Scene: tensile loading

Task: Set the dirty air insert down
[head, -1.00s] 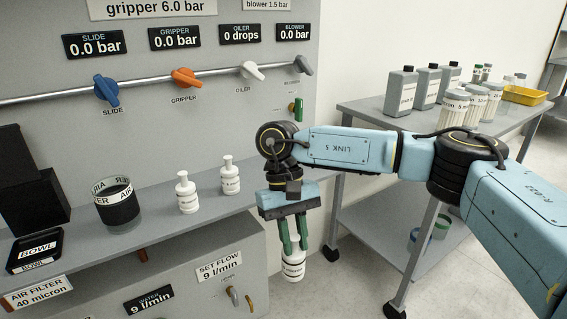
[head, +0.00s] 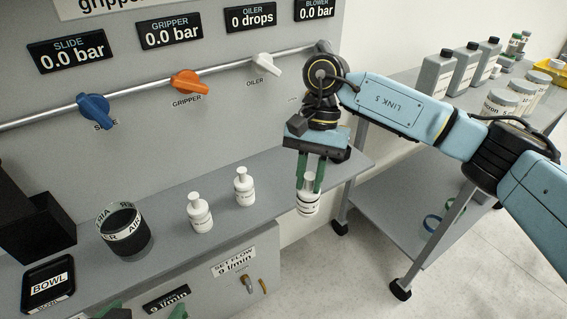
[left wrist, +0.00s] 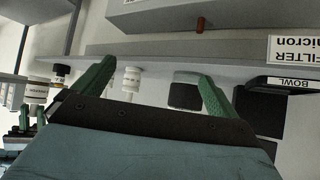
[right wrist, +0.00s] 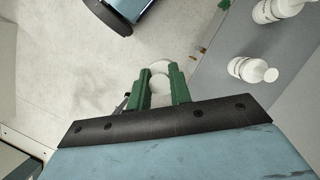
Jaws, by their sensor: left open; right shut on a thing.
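My right gripper (head: 313,172) is shut on a white air insert (head: 308,202) with a dark-lettered label, held upright just beyond the front edge of the grey shelf (head: 275,172). The insert also shows between the green fingers in the right wrist view (right wrist: 159,82), partly hidden by them. Two similar white inserts stand on the shelf, one at the left (head: 200,212) and one at the right (head: 244,186). My left gripper (head: 145,312) shows only its green fingertips at the bottom edge of the head view; it is open and empty, and its fingers spread wide in the left wrist view (left wrist: 150,85).
A black bowl with a lettered band (head: 125,232) and a black BOWL tray (head: 48,284) stand left of the inserts. The shelf right of the inserts is clear. A grey cart (head: 400,150) with bottles and jars stands at the right.

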